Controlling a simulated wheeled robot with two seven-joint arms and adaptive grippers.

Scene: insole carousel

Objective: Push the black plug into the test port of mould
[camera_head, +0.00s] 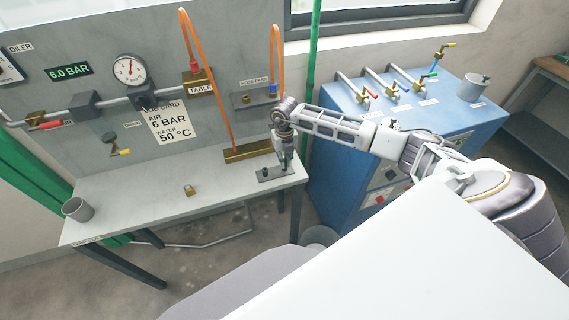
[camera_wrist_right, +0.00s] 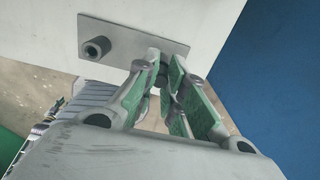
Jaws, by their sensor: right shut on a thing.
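My right gripper (camera_head: 286,163) is low over the right end of a small dark plate (camera_head: 268,176) near the table's right edge. In the right wrist view, its green-padded fingers (camera_wrist_right: 165,80) are shut on a small dark piece, which looks like the black plug (camera_wrist_right: 162,72). The fingers hide most of it. Its lower end is at or close to the plate (camera_wrist_right: 126,34); I cannot tell whether it is seated or clear. A dark round post (camera_wrist_right: 97,47) stands at the plate's other end. I cannot pick out a mould or its test port. My left gripper is out of view.
A brass block (camera_head: 248,151) with an orange hose stands behind the plate. A brass padlock-like piece (camera_head: 189,190) and a grey cup (camera_head: 77,209) sit on the grey table (camera_head: 140,205). A blue cabinet (camera_head: 335,165) with valves stands close to the right. The table's middle is mostly clear.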

